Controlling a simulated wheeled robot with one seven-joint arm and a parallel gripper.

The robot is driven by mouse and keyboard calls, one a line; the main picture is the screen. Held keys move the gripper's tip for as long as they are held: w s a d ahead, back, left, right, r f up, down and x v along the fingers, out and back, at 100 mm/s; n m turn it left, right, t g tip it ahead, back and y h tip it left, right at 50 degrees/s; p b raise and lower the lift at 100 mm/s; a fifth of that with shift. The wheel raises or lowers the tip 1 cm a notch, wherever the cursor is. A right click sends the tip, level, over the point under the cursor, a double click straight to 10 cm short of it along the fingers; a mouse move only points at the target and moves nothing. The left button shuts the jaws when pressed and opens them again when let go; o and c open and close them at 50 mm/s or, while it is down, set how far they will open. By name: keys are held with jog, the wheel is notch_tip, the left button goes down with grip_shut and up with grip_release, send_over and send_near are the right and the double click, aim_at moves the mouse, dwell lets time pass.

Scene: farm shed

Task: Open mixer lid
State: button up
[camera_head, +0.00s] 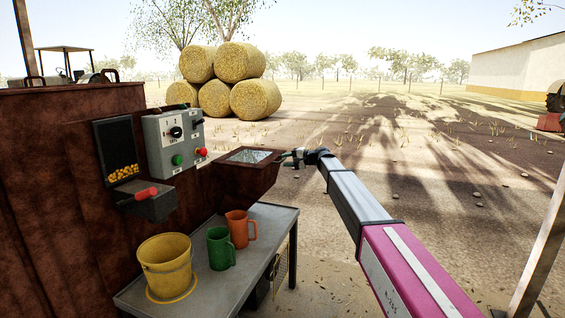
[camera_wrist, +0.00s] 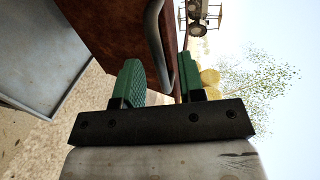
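The mixer (camera_head: 60,190) is a large rusty-brown machine at the left of the head view. A brown box (camera_head: 250,178) with a pale grey patch on top sticks out from its right side; I cannot tell whether that top is the lid. My gripper (camera_head: 297,158) is by the right end of this box. In the wrist view, my green fingers (camera_wrist: 160,82) are open and apart, with a rusty-brown edge (camera_wrist: 125,35) showing between and beyond them. A grey curved handle (camera_wrist: 155,45) runs along that brown surface. Contact is unclear.
A control box (camera_head: 173,138) and a red-handled grey part (camera_head: 145,198) are on the mixer. A grey table (camera_head: 207,278) below holds a yellow bucket (camera_head: 167,267), a green mug (camera_head: 221,248) and an orange mug (camera_head: 240,229). The ground to the right is open.

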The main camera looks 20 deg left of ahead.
jog(key=shift+x, duration=1.2)
grip_shut()
